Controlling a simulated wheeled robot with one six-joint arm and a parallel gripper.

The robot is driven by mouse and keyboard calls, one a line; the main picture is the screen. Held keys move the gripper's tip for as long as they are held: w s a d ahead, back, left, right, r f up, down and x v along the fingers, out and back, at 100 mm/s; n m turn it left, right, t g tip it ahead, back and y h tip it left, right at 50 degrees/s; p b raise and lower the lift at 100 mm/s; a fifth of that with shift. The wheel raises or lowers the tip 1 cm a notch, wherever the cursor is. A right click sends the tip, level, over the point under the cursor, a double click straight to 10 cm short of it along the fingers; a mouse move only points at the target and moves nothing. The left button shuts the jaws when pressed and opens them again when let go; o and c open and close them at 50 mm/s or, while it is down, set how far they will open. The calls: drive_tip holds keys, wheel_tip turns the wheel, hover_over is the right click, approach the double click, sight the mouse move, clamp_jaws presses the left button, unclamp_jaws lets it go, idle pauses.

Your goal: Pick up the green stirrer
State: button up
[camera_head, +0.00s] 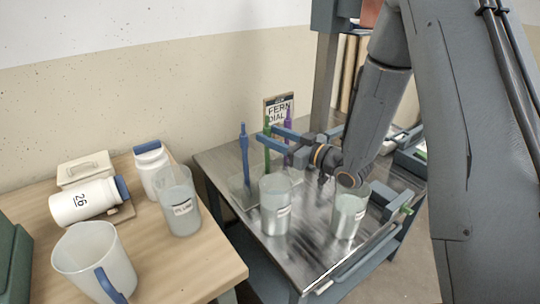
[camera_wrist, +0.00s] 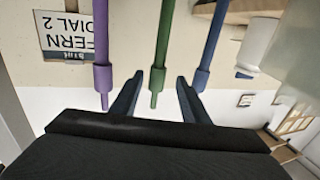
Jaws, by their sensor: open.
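The green stirrer (camera_head: 267,157) stands upright between a blue stirrer (camera_head: 244,150) on its left and a purple stirrer (camera_head: 288,125) on its right. My gripper (camera_head: 265,131) is open at the upper part of the green stirrer, with its blue fingers pointing left. In the wrist view, the green stirrer (camera_wrist: 162,50) lines up with the gap between my open fingers (camera_wrist: 160,76), with a finger on each side. The purple stirrer (camera_wrist: 105,45) and blue stirrer (camera_wrist: 210,45) are outside the fingers. I cannot tell whether either finger touches the green stirrer.
Two clear buckets, one (camera_head: 275,207) in front of the stirrers and one (camera_head: 347,213) under my arm, stand on the metal table (camera_head: 310,240). A sign (camera_head: 279,108) stands behind. The wooden table (camera_head: 200,262) at left holds jars, a pitcher and another bucket.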

drive_tip(key=p+x, duration=0.1)
drive_tip(key=x, duration=0.5)
drive_tip(key=shift+w+p, duration=0.3)
drive_tip(key=shift+w, duration=0.15)
drive_tip(key=shift+a, duration=0.1)
drive_tip(key=shift+c, duration=0.5)
clamp_jaws()
